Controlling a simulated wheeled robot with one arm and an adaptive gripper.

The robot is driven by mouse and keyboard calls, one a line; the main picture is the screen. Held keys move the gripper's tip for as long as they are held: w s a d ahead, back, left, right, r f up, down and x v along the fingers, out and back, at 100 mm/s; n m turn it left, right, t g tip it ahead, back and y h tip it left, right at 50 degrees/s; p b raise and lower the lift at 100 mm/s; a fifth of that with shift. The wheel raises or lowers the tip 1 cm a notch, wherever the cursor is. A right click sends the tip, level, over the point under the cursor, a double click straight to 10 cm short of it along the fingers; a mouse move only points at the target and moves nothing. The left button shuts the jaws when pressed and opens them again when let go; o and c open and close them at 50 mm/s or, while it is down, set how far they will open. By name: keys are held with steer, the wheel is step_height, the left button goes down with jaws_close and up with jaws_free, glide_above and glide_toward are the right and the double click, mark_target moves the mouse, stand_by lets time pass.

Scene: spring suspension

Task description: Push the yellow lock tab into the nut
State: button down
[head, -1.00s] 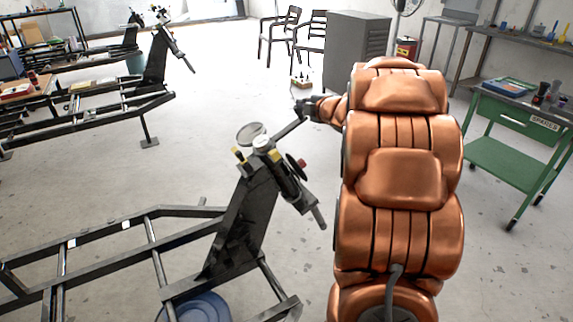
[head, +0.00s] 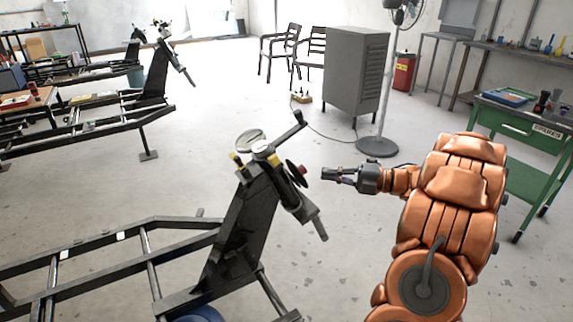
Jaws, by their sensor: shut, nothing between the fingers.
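A suspension assembly is mounted on top of a dark upright (head: 240,225) of the frame in the foreground.
A grey cabinet (head: 355,75), a standing fan (head: 378,146) and chairs stand at the back. A green cart (head: 515,127) is at the right. More dark frames (head: 95,120) stand at the left. The floor between is mostly clear.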

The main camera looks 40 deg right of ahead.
steer(key=shift+w, duration=0.1)
steer(key=p, duration=0.2)
glide_toward(272, 161)
steer(key=s+a+x, duration=0.1)
steer(key=x, duration=0.4)
steer(key=shift+w+d, duration=0.15)
steer(key=shift+w, duration=0.75)
